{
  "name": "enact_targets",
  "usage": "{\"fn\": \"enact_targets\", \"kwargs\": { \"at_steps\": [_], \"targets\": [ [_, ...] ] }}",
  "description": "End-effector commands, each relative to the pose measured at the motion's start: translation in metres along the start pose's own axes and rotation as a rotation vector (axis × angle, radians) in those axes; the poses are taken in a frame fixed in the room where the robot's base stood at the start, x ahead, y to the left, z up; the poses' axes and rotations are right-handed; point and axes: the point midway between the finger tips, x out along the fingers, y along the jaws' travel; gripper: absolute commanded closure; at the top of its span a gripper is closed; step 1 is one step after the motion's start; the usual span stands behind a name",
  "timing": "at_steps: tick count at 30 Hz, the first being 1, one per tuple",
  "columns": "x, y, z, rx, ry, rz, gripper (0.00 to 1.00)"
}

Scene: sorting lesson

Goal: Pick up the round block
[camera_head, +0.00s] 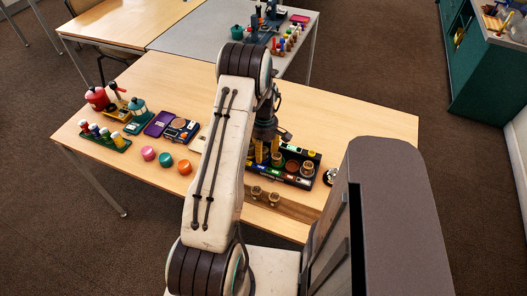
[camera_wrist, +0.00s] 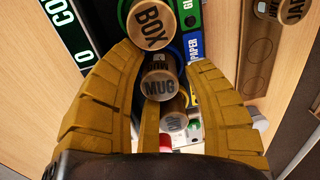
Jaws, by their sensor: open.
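Three small round blocks sit on the wooden table left of my arm in the head view: a pink one (camera_head: 148,153), a teal one (camera_head: 165,160) and an orange one (camera_head: 184,167). I cannot tell which one is meant. My gripper (camera_head: 267,157) points down over a dark sorting tray (camera_head: 316,160), to the right of these blocks. In the wrist view its tan fingers (camera_wrist: 165,60) are spread apart. A brass-topped cylinder marked MUG (camera_wrist: 160,86) shows between them, with another (camera_wrist: 173,122) below it. I cannot tell whether the fingers touch either.
A cylinder marked BOX (camera_wrist: 152,24) stands just beyond the fingertips. A wooden strip with pegs (camera_head: 285,205) lies along the front edge. A purple case (camera_head: 160,123), a red pot (camera_head: 97,97) and a green peg stand (camera_head: 105,138) are at the left. The table's back right is clear.

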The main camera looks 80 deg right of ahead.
Motion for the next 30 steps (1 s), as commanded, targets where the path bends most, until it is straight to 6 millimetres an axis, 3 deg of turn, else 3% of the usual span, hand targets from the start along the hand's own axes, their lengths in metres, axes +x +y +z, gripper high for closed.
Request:
{"fn": "enact_targets", "kwargs": {
  "at_steps": [5,17,30],
  "targets": [
    [0.0003,0.0000,0.0000,0.000,0.000,0.000,0.53],
    [0.0000,0.0001,0.0000,0.000,0.000,0.000,0.88],
    [-0.0003,0.0002,0.0000,0.000,0.000,0.000,0.92]
  ]
}}
